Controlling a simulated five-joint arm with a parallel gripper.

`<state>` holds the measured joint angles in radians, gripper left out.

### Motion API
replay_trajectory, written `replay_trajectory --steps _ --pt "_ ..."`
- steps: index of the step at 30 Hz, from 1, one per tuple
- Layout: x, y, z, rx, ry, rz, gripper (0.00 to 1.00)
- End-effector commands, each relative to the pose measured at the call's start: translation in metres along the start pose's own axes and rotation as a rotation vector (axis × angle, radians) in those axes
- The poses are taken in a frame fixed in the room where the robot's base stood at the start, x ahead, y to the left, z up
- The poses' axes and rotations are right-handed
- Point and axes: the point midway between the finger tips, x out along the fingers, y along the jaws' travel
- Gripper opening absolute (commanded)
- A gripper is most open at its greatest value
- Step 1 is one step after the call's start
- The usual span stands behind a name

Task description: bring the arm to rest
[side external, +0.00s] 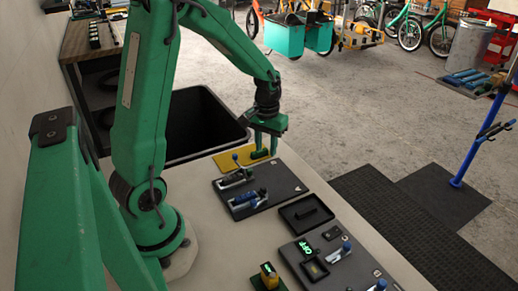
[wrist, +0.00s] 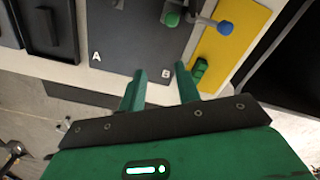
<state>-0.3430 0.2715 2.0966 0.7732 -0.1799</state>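My arm is green and reaches out over the light bench, bent with its hand pointing down. My gripper (side external: 266,142) is above the yellow plate (side external: 228,164) at the bench's far end. In the wrist view my gripper (wrist: 160,72) has its two green fingers apart, with nothing seen between them. A small green piece (wrist: 200,70) lies on the yellow plate (wrist: 232,36), just right of the right finger. In the side view, the gap between the fingertips and this piece (side external: 259,154) is hard to judge.
A dark board (side external: 280,193) with clamps stands beside the yellow plate. A black tray (side external: 306,213), a second board (side external: 320,282) and a yellow-topped block (side external: 268,272) are nearer. A large black bin (side external: 205,125) stands behind the bench. Open floor lies right, with a blue stand (side external: 476,140).

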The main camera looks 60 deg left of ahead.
Motion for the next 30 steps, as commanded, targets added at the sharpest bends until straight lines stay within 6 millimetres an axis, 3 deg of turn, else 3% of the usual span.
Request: replay_trajectory --steps 17,23,30 --pt "-0.006 0.004 -0.002 0.006 0.007 0.001 0.33" --pt "-0.026 0.011 0.007 0.043 0.042 0.008 0.33" --pt "-0.066 0.026 0.031 0.127 0.122 0.025 0.33"
